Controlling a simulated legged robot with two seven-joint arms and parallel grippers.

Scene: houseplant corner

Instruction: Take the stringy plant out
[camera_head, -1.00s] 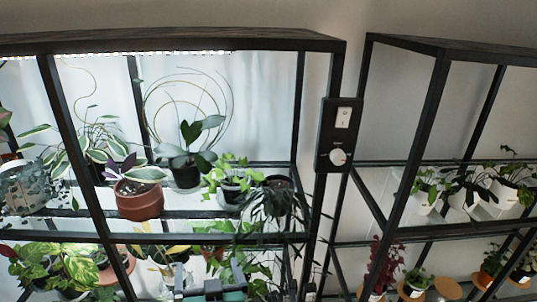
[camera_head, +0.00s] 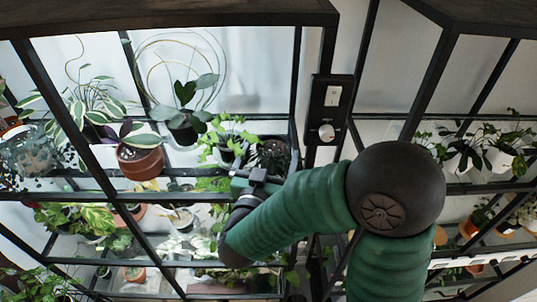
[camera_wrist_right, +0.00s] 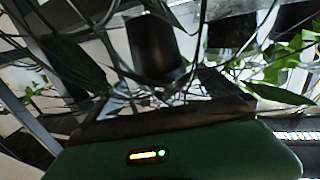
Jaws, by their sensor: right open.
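The stringy plant (camera_head: 272,154) has dark, thin, drooping leaves and stands in a dark pot at the right end of the lit upper shelf. My right gripper (camera_head: 256,178) is open, just in front of and below this plant, and my green arm hides the plant's lower strands. In the right wrist view, long dark strands cross the picture in front of a dark pot (camera_wrist_right: 155,45). I cannot tell whether the jaws touch the pot or the strands. My left gripper is not in view.
A leafy green plant (camera_head: 228,140) stands close to the left of the stringy plant. A terracotta pot (camera_head: 140,160) is farther left. A black frame post with a switch box (camera_head: 328,110) rises close on the right. More plants fill the shelf below.

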